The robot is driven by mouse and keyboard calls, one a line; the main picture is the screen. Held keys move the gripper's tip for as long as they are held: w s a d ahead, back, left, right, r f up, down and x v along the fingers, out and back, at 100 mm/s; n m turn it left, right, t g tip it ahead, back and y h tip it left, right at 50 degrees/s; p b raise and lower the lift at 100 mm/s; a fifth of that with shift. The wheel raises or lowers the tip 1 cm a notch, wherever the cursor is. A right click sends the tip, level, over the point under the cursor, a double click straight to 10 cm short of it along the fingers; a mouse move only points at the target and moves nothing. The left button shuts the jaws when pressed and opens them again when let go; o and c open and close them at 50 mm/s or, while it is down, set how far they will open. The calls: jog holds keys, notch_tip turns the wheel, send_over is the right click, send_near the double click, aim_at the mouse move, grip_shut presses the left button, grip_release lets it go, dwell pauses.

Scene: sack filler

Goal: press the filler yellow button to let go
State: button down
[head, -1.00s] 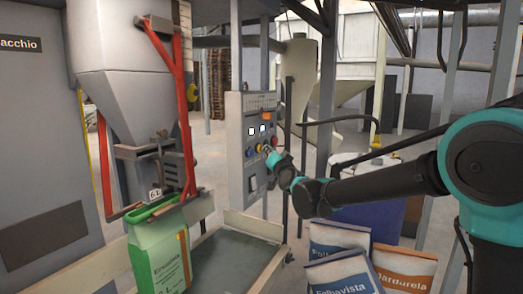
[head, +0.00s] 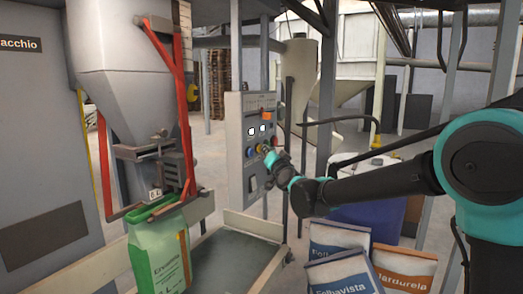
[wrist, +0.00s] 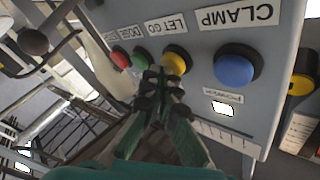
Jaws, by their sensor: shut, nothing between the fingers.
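The yellow button (wrist: 174,62), labelled LET GO, is on the grey control panel (head: 233,140) of the filler. In the wrist view my gripper (wrist: 161,76) is shut and empty, its fingertips just in front of the yellow button's lower left edge; whether they touch it is unclear. In the head view my gripper (head: 268,152) is at the panel's button row and hides part of it. The filler (head: 118,75) stands at the left, with a green and white sack (head: 160,250) under its spout.
A blue button (wrist: 234,70), labelled CLAMP, is right of the yellow one in the wrist view. A green button (wrist: 141,57) and a red button (wrist: 120,60) are close on its left. Filled sacks (head: 338,272) stand at the lower right in the head view.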

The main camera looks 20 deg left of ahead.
jog(key=shift+a, duration=0.2)
jog(key=shift+d, duration=1)
jog(key=shift+d, duration=0.1)
jog(key=shift+s+d, duration=0.15)
jog(key=shift+d, duration=1.3)
jog(key=shift+s+d, duration=0.15)
jog(key=shift+d, duration=1.3)
